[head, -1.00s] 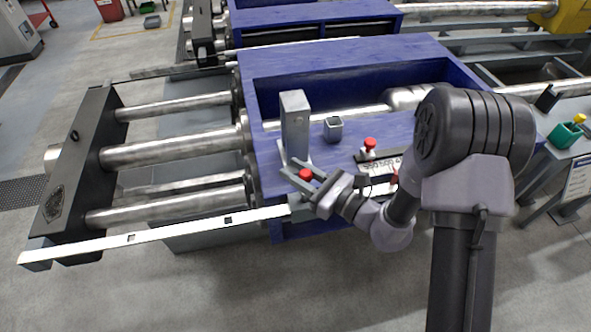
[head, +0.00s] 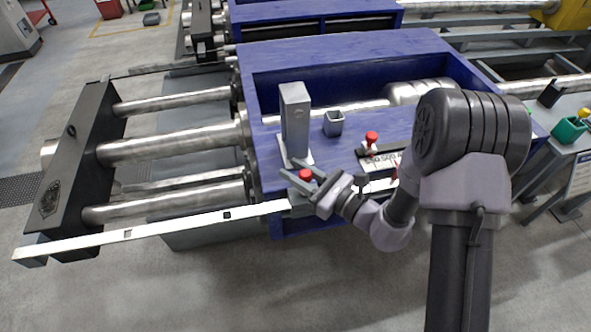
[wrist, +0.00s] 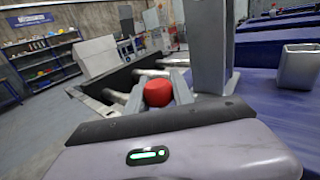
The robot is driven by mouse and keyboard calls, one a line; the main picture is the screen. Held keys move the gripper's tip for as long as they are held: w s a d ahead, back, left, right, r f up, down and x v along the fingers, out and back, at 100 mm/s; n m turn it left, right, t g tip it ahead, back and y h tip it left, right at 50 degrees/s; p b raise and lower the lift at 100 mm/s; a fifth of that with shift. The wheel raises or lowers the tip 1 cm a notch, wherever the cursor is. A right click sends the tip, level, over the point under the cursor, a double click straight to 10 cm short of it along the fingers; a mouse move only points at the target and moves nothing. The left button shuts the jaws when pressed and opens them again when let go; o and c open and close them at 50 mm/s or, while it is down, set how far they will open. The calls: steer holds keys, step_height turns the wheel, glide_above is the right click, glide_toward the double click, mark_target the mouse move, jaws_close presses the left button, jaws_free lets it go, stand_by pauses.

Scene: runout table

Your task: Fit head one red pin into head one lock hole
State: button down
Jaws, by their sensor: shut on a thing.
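My gripper (head: 309,186) is shut on a red-topped pin (head: 305,174), at the near left corner of the blue machine frame. In the wrist view the pin's round red top (wrist: 158,92) sits between the two grey fingers. The pin's lower part is hidden. The pin is over or beside the grey block at the inner end of the pale rail (head: 170,229). The rail has small dark square openings along it. No lock hole shows clearly under the pin, and I cannot tell whether the pin's tip is in one.
A grey upright post (head: 295,118) stands just behind the gripper and close to the fingers in the wrist view. A square grey cup (head: 333,123) and a second red-topped pin (head: 371,138) are to the right on the blue frame (head: 345,48).

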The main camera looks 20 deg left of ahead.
steer(key=shift+f+b, duration=0.4)
steer(key=shift+f, duration=0.15)
steer(key=c, duration=1)
jaws_free()
steer(key=shift+d, duration=0.1)
steer(key=p+v, duration=0.4)
steer(key=v, duration=1.3)
steer(key=shift+d+r, duration=0.1)
